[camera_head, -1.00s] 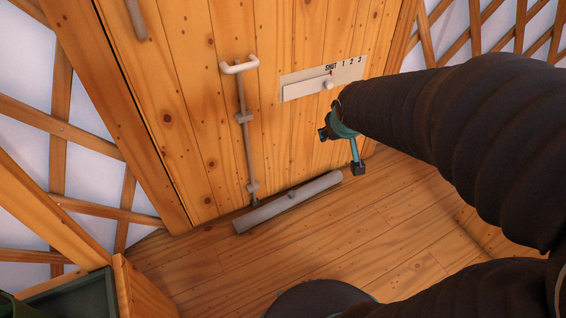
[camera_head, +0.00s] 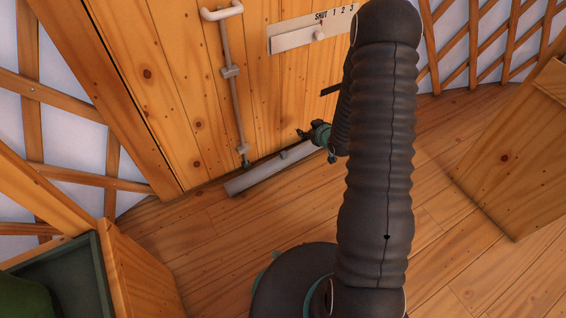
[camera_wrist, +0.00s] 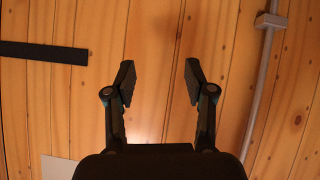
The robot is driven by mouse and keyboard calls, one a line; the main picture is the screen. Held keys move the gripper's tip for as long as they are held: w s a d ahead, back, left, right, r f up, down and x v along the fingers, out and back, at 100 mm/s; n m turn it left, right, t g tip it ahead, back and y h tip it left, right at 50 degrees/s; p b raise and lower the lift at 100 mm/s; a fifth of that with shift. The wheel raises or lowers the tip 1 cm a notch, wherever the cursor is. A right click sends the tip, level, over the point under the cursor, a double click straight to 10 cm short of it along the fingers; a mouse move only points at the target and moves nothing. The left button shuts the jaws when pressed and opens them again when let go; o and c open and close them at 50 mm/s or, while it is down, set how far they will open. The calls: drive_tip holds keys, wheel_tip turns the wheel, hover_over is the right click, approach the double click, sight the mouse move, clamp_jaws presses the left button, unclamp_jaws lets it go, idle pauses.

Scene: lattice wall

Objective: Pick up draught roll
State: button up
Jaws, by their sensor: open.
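The draught roll (camera_head: 262,172), a long grey roll with a small knob near its middle, lies on the floor along the foot of the wooden door. My gripper (camera_head: 308,134) is in front of the door, over the right part of the roll in the picture; my arm and gripper hide the roll's right end. In the wrist view my gripper (camera_wrist: 158,82) is open and empty, its two fingers apart with door planks behind them. The roll does not show in the wrist view.
A grey bolt rod (camera_head: 234,90) with a white handle runs down the door (camera_head: 180,90); the rod is also at right in the wrist view (camera_wrist: 262,75). A slider plate (camera_head: 290,38) is higher up. A dark bar (camera_wrist: 42,53) crosses the planks. Floor (camera_head: 215,240) before the door is clear.

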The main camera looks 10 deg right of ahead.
sight(284, 154)
drive_tip(key=s+a+f+t+y+b, duration=0.1)
drive_tip(key=s+f, duration=0.1)
drive_tip(key=f, duration=0.5)
drive_tip(key=s+a+f+t+y+b, duration=0.1)
drive_tip(key=s+a+f+y, duration=0.15)
drive_tip(key=f, duration=0.55)
drive_tip(key=shift+h, duration=0.35)
drive_tip(key=x, duration=0.8)
drive_tip(key=b+x, duration=0.1)
drive_tip(key=x, duration=0.4)
drive_tip(key=shift+d+f, duration=0.15)
drive_tip(key=shift+f, duration=0.2)
clamp_jaws()
